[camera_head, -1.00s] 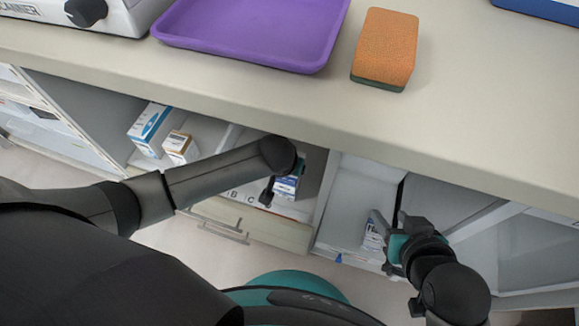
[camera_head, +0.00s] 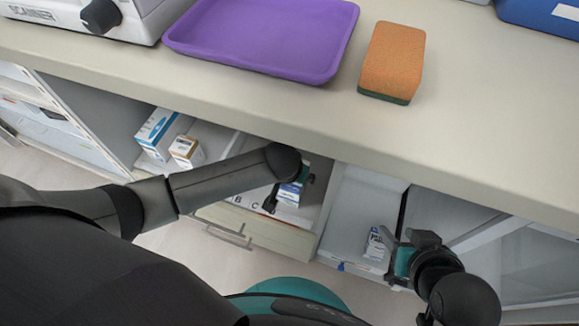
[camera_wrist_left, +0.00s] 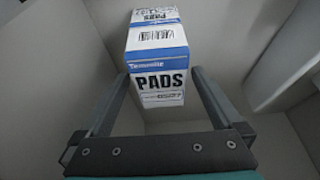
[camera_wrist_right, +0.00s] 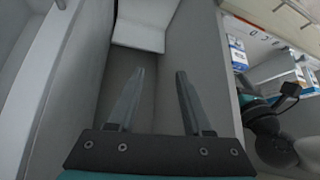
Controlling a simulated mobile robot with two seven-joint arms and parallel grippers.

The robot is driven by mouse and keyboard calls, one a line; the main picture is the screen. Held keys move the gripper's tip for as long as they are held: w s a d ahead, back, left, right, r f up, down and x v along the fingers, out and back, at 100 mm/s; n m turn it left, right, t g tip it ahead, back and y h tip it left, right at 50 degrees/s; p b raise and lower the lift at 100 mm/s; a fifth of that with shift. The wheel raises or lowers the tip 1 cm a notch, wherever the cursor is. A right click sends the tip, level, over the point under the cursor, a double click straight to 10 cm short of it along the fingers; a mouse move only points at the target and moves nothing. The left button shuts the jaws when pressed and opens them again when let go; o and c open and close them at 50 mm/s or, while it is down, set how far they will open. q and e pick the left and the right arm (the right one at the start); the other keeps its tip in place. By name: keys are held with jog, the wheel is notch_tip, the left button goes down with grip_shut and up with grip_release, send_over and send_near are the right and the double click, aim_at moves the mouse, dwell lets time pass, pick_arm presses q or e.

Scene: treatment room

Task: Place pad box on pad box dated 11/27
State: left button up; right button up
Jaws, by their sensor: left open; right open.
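In the left wrist view, a white and blue pad box (camera_wrist_left: 160,85) marked PADS stands between and just beyond the fingertips of my left gripper (camera_wrist_left: 160,82). A barcode face and more PADS print (camera_wrist_left: 155,16) show above it; I cannot tell if that is a second box. In the head view, my left gripper (camera_head: 290,190) is open inside the middle compartment, partly hiding the blue and white box (camera_head: 290,192). My right gripper (camera_head: 392,255) is open and empty beside a small white and blue box (camera_head: 377,243) in the right compartment.
The countertop (camera_head: 300,110) overhangs the compartments. A purple tray (camera_head: 262,35) and an orange sponge (camera_head: 392,60) lie on it. Two boxes, one blue and white (camera_head: 160,130) and one brown and white (camera_head: 187,150), stand in the left compartment. A divider wall (camera_head: 328,205) separates the two arms.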

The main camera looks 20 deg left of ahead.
pick_arm(q)
jog(key=shift+p+v, duration=0.7)
jog(key=shift+v, duration=0.5)
jog(key=shift+s+r, duration=0.1)
jog(key=shift+r, duration=0.25)
jog(key=p+v, duration=0.5)
jog(key=v, duration=0.2)
jog(key=shift+r, duration=0.15)
jog(key=s+a+f+m+g, duration=0.1)
jog(key=s+a+f, duration=0.1)
jog(key=s+f, duration=0.2)
jog(key=s+a+f, duration=0.2)
jog(key=s+f, duration=0.2)
jog(key=s, duration=0.5)
jog(key=shift+a+m+g, duration=0.25)
jog(key=shift+m+g, duration=0.15)
pick_arm(e)
jog(key=s+d+f+g+h, duration=0.1)
jog(key=s+d+f+g, duration=0.2)
jog(key=f, duration=0.7)
jog(key=shift+s+f+g+h, duration=0.35)
jog(key=shift+s+g, duration=0.25)
jog(key=shift+s, duration=0.35)
